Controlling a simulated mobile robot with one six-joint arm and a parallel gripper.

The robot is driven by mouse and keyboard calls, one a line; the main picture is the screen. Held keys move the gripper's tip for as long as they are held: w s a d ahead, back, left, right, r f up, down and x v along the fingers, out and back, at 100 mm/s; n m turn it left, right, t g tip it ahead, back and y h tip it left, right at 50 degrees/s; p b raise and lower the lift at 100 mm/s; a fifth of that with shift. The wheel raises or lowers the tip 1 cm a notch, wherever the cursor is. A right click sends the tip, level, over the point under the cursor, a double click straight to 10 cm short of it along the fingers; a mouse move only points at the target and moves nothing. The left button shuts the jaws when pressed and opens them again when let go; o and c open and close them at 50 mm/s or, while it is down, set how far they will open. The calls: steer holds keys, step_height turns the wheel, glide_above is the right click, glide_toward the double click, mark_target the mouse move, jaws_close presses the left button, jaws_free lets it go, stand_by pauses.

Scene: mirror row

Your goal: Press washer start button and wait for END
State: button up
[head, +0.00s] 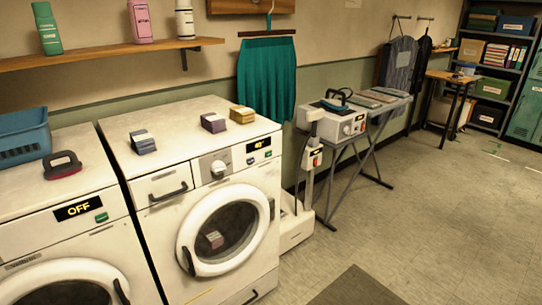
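Two white front-loading machines stand side by side on the left. I cannot tell from labels which is the washer. My gripper is not in view.
A white upright unit (296,226) and an ironing stand (372,160) are to the right. The floor (455,215) beyond is mostly clear.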

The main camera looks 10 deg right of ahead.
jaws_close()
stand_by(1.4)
